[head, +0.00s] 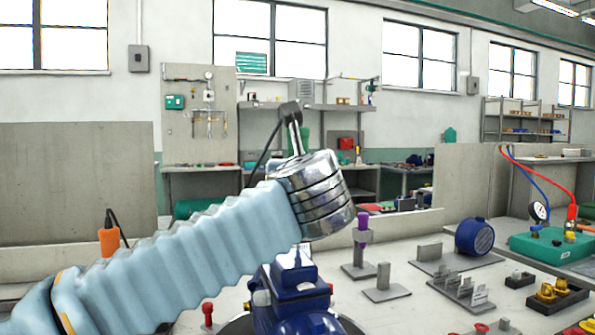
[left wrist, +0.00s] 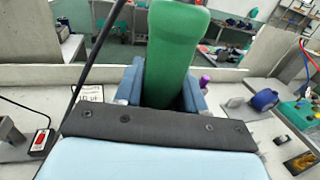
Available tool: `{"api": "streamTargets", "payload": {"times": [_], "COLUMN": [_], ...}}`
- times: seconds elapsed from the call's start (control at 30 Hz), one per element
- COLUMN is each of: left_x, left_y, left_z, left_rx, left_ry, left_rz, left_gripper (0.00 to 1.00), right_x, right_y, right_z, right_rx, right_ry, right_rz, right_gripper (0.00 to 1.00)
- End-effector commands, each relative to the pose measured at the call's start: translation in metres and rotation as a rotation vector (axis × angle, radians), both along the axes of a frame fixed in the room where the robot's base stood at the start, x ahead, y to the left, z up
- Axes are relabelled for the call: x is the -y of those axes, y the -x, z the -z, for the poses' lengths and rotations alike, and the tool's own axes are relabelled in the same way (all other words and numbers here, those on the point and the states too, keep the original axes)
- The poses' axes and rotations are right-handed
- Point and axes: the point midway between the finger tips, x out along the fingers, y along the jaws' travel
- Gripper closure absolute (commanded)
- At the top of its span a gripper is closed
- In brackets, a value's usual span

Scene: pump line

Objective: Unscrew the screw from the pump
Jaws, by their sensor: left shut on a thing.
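My left arm reaches in from the left in the head view, ending in a silver wrist (head: 315,195) that hides the fingers there. In the left wrist view, my left gripper (left wrist: 166,92) is shut with its blue fingers on either side of a thick green handle (left wrist: 172,50). A green patch shows behind the wrist in the head view. A dark blue pump-like body (head: 295,285) stands below the wrist, partly hidden by my arm. I cannot make out a screw on it. My right gripper is not in view.
On the bench stand a purple-topped post (head: 362,225), a blue motor (head: 474,237), a green box (head: 550,246) with hoses and gauge, and a black tray (head: 556,300) with brass fittings. An orange-handled tool (head: 108,241) is at left. Low panels line the back.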

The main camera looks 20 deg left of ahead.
Motion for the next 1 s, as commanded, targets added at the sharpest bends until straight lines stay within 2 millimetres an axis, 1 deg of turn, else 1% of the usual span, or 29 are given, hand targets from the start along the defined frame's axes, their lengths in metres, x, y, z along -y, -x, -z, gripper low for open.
{"api": "streamTargets", "payload": {"times": [0.43, 1.0], "left_x": [0.0, 0.0], "left_y": [0.0, 0.0], "left_z": [-0.002, -0.022], "left_rx": [0.002, 0.003], "left_ry": [0.0, 0.001], "left_rz": [0.0, 0.001], "left_gripper": [0.95, 0.95], "right_x": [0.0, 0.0], "right_y": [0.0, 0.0], "right_z": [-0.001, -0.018], "right_rx": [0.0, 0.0], "right_ry": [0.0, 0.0], "right_rz": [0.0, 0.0], "right_gripper": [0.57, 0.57]}}
